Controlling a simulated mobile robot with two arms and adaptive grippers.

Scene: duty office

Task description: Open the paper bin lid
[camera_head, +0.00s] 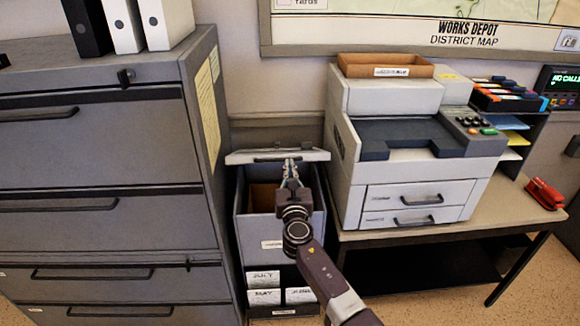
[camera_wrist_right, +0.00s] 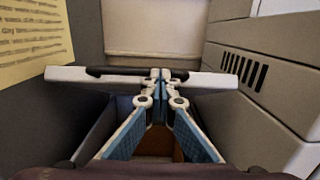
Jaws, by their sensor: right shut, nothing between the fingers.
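The paper bin (camera_head: 313,205) is a grey box standing between the filing cabinet and the printer table. Its pale lid (camera_head: 250,156) is raised off the front of the bin, and the brown inside shows below it. The lid also shows in the wrist view (camera_wrist_right: 205,79), nearly edge-on, with a dark handle strip. My right gripper (camera_head: 291,166) is shut and empty, its fingertips at the middle of the lid's edge. In the wrist view, the fingertips (camera_wrist_right: 161,76) overlap the handle strip; I cannot tell whether they touch it. My left gripper is out of view.
The grey filing cabinet (camera_head: 100,150) stands close on the left of the bin. The printer (camera_head: 415,170) on its table (camera_head: 440,229) stands close on the right. A wall is behind. Paper slots labelled with months (camera_head: 265,297) are low on the bin's front.

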